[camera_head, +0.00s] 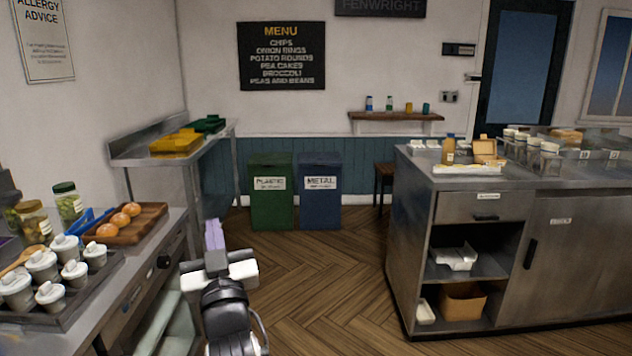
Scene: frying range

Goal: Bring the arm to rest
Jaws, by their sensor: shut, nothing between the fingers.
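My gripper (214,236) shows at the lower middle of the head view, at the end of my black and white arm. Its fingers are shut and point up in the picture, with nothing held between them. It hangs over the floor just right of the left-hand steel counter (165,235), apart from it. The rest of the arm runs down out of the bottom edge.
A tray of lidded cups (45,275) and a wooden board (150,225) with round buns stand on the left counter. A green bin (271,205) and blue bin (320,208) stand at the back. A steel counter (480,235) stands right. The wooden floor (330,290) between is clear.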

